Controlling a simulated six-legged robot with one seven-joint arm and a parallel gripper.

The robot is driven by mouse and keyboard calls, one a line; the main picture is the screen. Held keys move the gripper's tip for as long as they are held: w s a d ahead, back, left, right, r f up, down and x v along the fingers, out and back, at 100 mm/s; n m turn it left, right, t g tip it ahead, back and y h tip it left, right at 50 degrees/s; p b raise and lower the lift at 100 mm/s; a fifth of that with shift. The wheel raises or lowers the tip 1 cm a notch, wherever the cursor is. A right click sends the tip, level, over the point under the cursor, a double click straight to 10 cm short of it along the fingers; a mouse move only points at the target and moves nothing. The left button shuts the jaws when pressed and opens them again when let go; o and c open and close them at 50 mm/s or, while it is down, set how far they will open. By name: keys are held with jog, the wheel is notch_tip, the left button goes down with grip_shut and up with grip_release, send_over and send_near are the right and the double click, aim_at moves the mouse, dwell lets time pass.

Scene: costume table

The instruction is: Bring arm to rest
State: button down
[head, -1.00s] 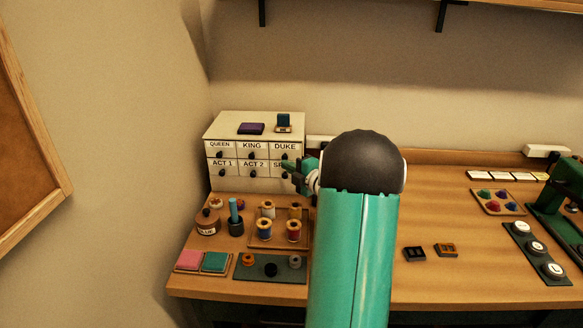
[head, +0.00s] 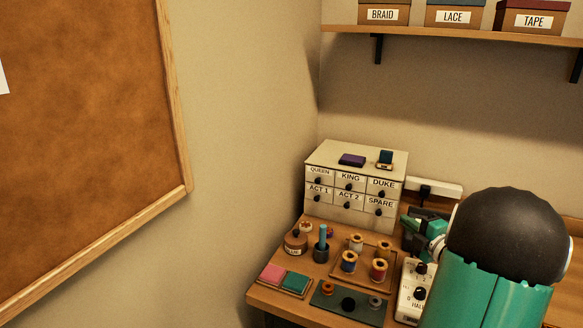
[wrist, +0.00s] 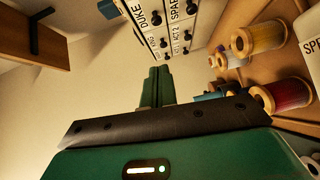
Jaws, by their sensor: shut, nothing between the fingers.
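My gripper (head: 411,224) is small in the head view, just right of the labelled drawer cabinet (head: 322,203). My dark-capped teal arm fills the lower right. In the wrist view the green fingers (wrist: 157,86) are together with nothing between them, pointing toward the drawer cabinet (wrist: 186,20). The fingers look apart from the cabinet, though the gap is hard to judge. The drawers in view look closed.
A tray with thread spools (head: 379,268) stands in front of the cabinet. A white control box (head: 408,300) is beside my arm. A shelf (head: 450,40) with labelled boxes is above. A corkboard (head: 90,120) hangs at left.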

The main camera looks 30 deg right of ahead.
jog(key=shift+w, duration=0.1)
jog(key=w+a+r+m+g+h, duration=0.2)
jog(key=w+a+r+m+h, duration=0.1)
jog(key=w+a+r+m, duration=0.3)
jog(key=a+r+m+g+h, duration=0.1)
jog(key=a+r+m+g, duration=0.25)
jog(key=a, duration=0.75)
jog(key=s+a+f+m+g+y, duration=0.2)
jog(key=s+a+m+g, duration=0.1)
jog(key=s+a, duration=0.6)
jog(key=s+a+f+m+g+y, duration=0.3)
jog(key=s+a, duration=0.7)
jog(key=a, duration=0.8)
jog(key=shift+m+y, duration=0.3)
jog(key=shift+m, duration=0.05)
jog(key=shift+s+a, duration=0.1)
